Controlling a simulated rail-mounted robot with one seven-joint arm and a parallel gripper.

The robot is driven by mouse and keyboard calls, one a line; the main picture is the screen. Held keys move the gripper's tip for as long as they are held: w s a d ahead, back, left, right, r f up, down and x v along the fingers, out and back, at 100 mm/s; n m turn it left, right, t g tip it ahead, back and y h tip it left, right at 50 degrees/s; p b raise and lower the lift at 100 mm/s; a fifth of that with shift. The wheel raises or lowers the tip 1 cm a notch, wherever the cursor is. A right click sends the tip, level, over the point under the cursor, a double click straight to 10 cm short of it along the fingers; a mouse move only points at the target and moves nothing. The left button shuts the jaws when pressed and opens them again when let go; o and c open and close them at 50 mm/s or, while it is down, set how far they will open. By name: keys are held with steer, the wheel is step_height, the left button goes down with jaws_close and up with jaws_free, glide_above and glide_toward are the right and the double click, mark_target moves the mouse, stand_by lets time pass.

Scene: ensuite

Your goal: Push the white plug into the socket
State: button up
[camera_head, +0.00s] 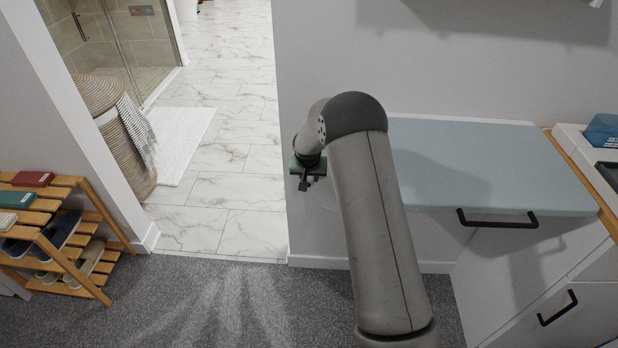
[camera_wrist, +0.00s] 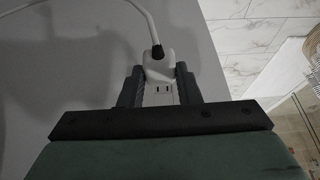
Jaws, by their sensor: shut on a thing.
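The white plug (camera_wrist: 158,67) is held between the two dark fingers of my gripper (camera_wrist: 159,82) in the wrist view. Its dark cable collar and white cord lead up and to the left. In the head view my gripper (camera_head: 308,178) is by the wall end beside the doorway; plug and socket are not distinguishable there.
A cabinet with a pale blue top (camera_head: 490,165) stands right of my arm. A wooden shoe rack (camera_head: 60,235) is at the left. The doorway shows a marble-tiled floor (camera_head: 235,150) and a wicker basket (camera_head: 120,130). Grey carpet in front is clear.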

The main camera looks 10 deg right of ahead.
steer(key=shift+w+d, duration=0.2)
steer(key=shift+w, duration=0.4)
steer(key=shift+w+d, duration=0.15)
steer(key=shift+w, duration=0.45)
steer(key=o, duration=1.1)
